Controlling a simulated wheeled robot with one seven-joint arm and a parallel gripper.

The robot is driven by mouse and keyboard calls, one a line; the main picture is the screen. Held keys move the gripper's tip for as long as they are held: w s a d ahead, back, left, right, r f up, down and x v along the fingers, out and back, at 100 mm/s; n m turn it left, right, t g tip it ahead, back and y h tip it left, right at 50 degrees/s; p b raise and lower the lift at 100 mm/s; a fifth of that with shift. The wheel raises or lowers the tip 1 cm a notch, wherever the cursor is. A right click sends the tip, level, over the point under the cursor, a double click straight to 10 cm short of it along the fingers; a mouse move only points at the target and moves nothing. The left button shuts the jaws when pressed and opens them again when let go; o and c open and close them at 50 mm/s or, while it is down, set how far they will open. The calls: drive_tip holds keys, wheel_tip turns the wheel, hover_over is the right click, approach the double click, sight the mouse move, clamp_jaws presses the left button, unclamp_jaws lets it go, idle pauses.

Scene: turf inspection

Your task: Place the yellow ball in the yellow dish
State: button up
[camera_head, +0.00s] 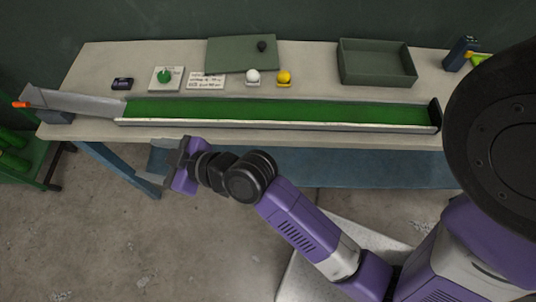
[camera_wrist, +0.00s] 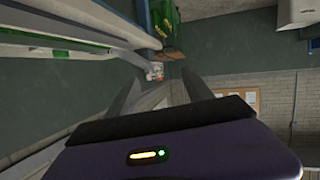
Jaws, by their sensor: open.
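The yellow ball (camera_head: 284,76) rests on a small support towards the back of the table, just right of a white ball (camera_head: 253,76) on a like support. I cannot make out a separate yellow dish; the support under the yellow ball is too small to judge. My gripper (camera_head: 179,151) is in front of the table's front edge, left of the middle and well away from the yellow ball. In the wrist view its two fingers (camera_wrist: 158,92) stand apart with nothing between them.
A long green turf channel (camera_head: 280,111) with a grey ramp (camera_head: 75,101) at its left runs along the table front. Behind it are a green tray (camera_head: 415,80), a green board (camera_head: 228,58) with a dark ball, cards and a small dark device (camera_head: 122,84).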

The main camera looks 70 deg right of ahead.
drive_tip(key=s+d+f+m+h, duration=0.1)
drive_tip(key=s+m, duration=0.1)
drive_tip(key=s, duration=1)
drive_tip(key=s+d+m+h, duration=0.1)
drive_tip(key=s+m+h, duration=0.1)
drive_tip(key=s, duration=1)
drive_tip(key=s+d+r+n+y, duration=0.1)
drive_tip(key=s+d+r, duration=0.1)
drive_tip(key=s+r, duration=0.2)
drive_tip(key=shift+s+d+r+t, duration=0.2)
drive_tip(key=shift+s+t, duration=0.2)
drive_tip(key=shift+s, duration=0.7)
